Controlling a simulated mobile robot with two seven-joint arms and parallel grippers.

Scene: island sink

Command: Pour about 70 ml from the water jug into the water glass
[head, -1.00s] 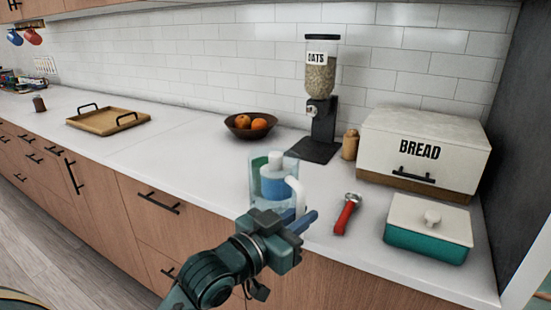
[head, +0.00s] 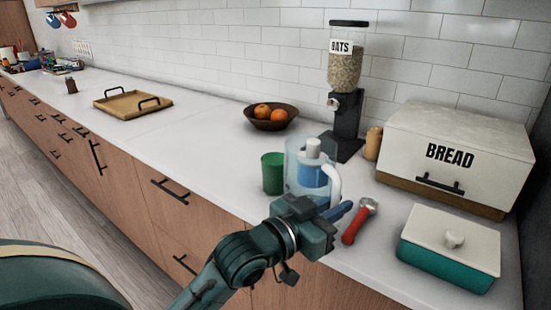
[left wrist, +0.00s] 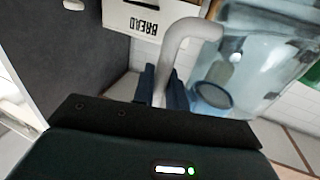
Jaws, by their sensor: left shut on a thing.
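The water jug (head: 312,178) is clear, with a blue and white insert and a white handle, and looks upright in the head view. My left gripper (head: 330,212) is shut on its handle (left wrist: 172,65). The jug body also shows large in the left wrist view (left wrist: 255,50). A green cup (head: 272,174), the only drinking vessel I see near the jug, stands on the counter just left of it. I cannot tell whether the jug touches the counter. My right gripper is not in view.
A red-handled tool (head: 358,222), a teal box with a white lid (head: 450,245) and a bread box (head: 455,150) are to the right. An oats dispenser (head: 346,90) and fruit bowl (head: 271,118) stand behind. The counter left of the cup is clear up to a wooden tray (head: 133,104).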

